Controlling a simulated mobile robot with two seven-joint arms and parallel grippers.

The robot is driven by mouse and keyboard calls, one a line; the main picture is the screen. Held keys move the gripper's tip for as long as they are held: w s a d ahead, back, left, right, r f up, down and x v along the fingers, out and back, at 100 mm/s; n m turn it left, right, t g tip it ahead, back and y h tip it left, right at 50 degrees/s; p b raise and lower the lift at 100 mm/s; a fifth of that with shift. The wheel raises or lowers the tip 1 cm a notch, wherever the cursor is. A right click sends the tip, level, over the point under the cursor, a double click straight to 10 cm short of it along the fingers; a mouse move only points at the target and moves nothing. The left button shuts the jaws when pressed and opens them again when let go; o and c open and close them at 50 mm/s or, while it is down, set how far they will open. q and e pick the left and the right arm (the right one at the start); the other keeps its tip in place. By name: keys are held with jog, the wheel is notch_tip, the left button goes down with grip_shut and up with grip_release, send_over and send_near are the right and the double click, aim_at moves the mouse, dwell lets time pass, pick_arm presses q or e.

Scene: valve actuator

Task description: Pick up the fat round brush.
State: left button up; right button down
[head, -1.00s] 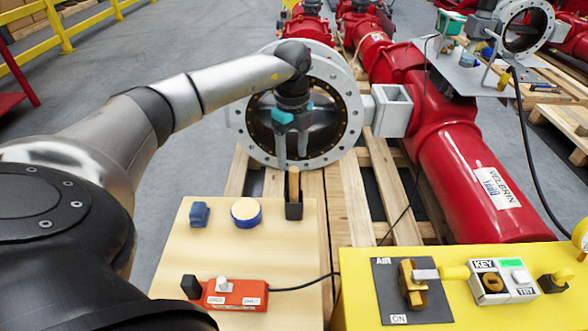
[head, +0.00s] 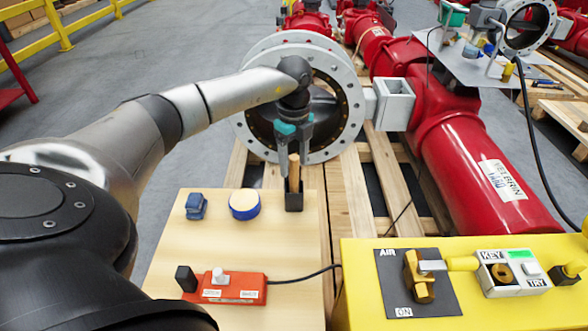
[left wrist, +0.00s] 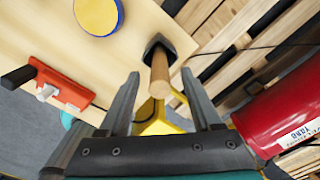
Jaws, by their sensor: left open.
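A wooden handle (head: 294,172) stands upright in a small black holder (head: 294,201) at the far right corner of the pale wooden board. It is likely the brush's handle; no bristles show. My left gripper (head: 294,158) is open just above the holder, with its fingers around the handle's top in the head view. In the left wrist view the handle (left wrist: 159,78) lies between the two spread fingers (left wrist: 160,88), with gaps on both sides, and the holder (left wrist: 157,45) is beyond it. My right gripper is not in view.
On the board (head: 215,255) are a blue block (head: 196,206), a yellow-and-blue round tin (head: 244,204) and an orange box (head: 231,290) with a cable. A yellow control panel (head: 365,290) stands to the right. A large grey valve flange (head: 345,140) is behind the gripper.

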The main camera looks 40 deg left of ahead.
pick_arm(q)
jog(key=shift+f, duration=0.25)
grip_shut()
dwell(0.4)
